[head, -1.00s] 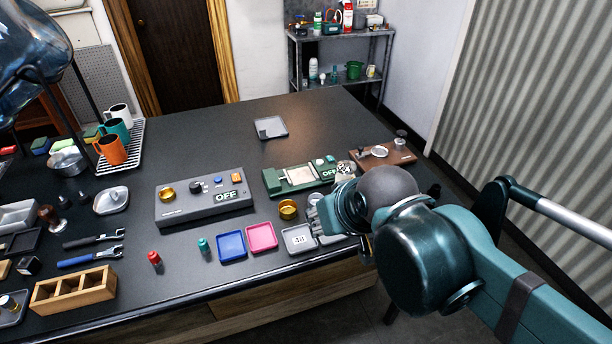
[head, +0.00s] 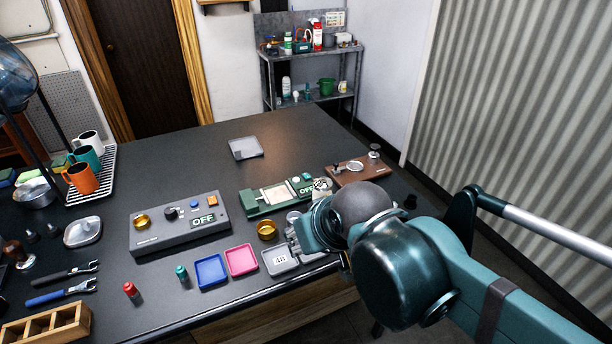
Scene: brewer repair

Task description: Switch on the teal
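A green device (head: 262,204) with a pale inset plate (head: 276,193) lies on the black bench, left of my arm. Its display (head: 306,190) reads OFF, and a small teal button (head: 295,181) sits by the display. A small teal-capped cylinder (head: 182,273) stands near the front edge, and a teal mug (head: 87,155) stands on the rack. My gripper (head: 296,240) is low over the front right of the bench, near the grey trays and the device's right end. My wrist hides most of its fingers, so its opening is unclear.
A grey device (head: 165,238) with a knob, blue and orange buttons and an OFF display stands left of the green one. A brass cup (head: 266,230), blue tray (head: 211,271), pink tray (head: 241,260) and grey labelled tray (head: 279,261) lie in front. The back middle is mostly clear.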

